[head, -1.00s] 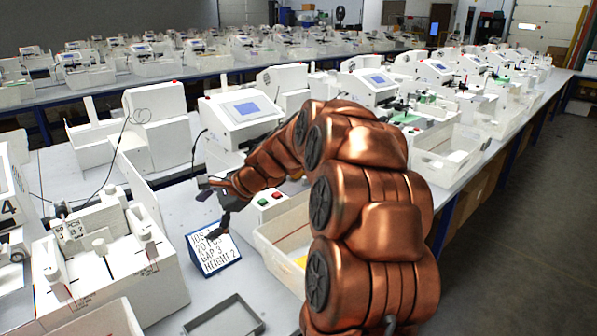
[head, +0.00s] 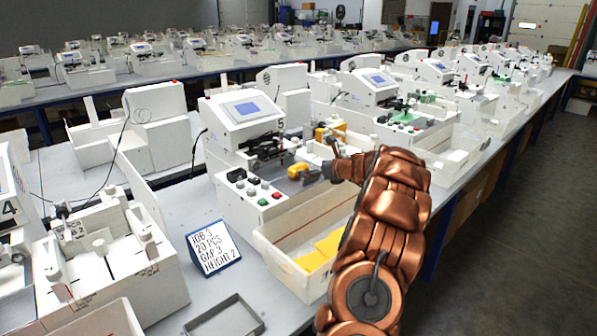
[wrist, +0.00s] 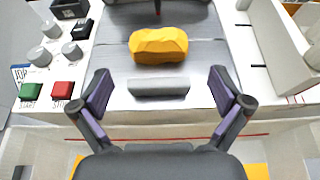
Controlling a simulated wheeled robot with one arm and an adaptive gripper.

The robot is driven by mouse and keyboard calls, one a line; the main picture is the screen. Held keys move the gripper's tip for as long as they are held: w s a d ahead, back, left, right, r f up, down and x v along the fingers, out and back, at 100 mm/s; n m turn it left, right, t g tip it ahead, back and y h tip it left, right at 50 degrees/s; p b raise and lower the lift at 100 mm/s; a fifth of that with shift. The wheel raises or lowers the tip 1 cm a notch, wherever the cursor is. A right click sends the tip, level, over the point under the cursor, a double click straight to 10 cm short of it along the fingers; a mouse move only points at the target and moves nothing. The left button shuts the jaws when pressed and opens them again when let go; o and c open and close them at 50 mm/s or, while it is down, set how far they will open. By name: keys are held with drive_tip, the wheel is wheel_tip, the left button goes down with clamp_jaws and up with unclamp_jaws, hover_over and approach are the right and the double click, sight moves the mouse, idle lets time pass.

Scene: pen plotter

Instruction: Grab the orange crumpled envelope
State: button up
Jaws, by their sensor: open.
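The orange crumpled envelope (wrist: 158,45) is a lumpy, yellow-orange bundle lying on the grey bed of the white plotter machine. It also shows in the head view (head: 297,170), left of my gripper (head: 318,159). In the wrist view my gripper (wrist: 160,84) is open, with its two dark fingers spread wide. The envelope lies just beyond the fingertips, centred between them and apart from both. A light grey bar (wrist: 158,88) lies between the fingertips, on the near side of the envelope. Nothing is held.
Green (wrist: 31,91) and red (wrist: 62,90) buttons sit left of the fingers. A white side wall (wrist: 283,40) rises at the right. A white bin (head: 285,262) with flat yellow-orange envelopes (head: 322,254) stands in front. A job sign (head: 213,248) stands left.

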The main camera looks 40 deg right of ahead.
sight(298, 170)
drive_tip(key=shift+f+p+x, duration=0.2)
drive_tip(key=shift+p+x, duration=0.9)
drive_tip(key=shift+x, duration=2.5)
drive_tip(key=shift+s, duration=0.1)
drive_tip(key=shift+c, duration=0.2)
drive_tip(key=c, duration=0.6)
